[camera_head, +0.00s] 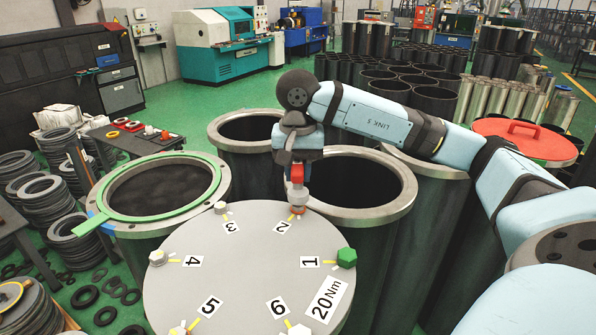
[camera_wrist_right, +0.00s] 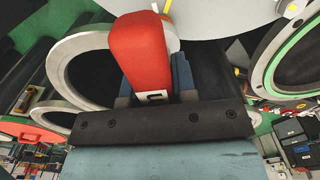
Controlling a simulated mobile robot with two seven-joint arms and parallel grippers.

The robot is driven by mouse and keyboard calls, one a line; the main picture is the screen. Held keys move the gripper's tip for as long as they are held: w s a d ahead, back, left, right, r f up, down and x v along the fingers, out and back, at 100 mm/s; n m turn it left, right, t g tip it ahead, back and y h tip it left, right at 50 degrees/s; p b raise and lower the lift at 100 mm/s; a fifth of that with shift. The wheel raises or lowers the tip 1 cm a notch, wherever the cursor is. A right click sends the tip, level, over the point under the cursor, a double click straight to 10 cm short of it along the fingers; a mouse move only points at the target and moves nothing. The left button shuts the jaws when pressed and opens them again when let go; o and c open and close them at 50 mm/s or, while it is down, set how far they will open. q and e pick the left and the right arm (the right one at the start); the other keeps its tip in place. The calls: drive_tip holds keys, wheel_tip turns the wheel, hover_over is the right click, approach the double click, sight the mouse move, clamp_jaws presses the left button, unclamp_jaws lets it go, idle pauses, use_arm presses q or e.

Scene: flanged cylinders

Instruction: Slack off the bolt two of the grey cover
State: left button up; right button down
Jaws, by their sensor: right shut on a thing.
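The grey cover (camera_head: 245,265) lies flat on a cylinder at the front of the head view. Numbers 1 to 6 and "20 Nm" are marked on it, with a bolt beside each number. Bolt one (camera_head: 346,258) is green; bolt three (camera_head: 221,208) and bolt four (camera_head: 157,258) are pale. My right gripper (camera_head: 297,163) is above the number 2 position, shut on a red tool (camera_wrist_right: 142,55). The tool's lower end (camera_head: 298,192) points down at bolt two, whose head is mostly hidden. I cannot tell if it is fully seated. My left gripper is not in view.
An open cylinder with a green ring (camera_head: 101,213) stands left of the cover. Open flanged cylinders (camera_head: 375,214) stand behind it, close to my right arm. A red lid (camera_head: 520,138) is at the right. Loose rings (camera_head: 106,316) lie on the left floor.

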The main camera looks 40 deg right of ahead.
sight(298, 206)
drive_tip(key=shift+f+b, duration=1.4)
drive_tip(key=shift+b, duration=0.05)
idle(0.7)
drive_tip(key=shift+n, duration=0.4)
drive_tip(key=shift+n, duration=0.4)
idle(0.3)
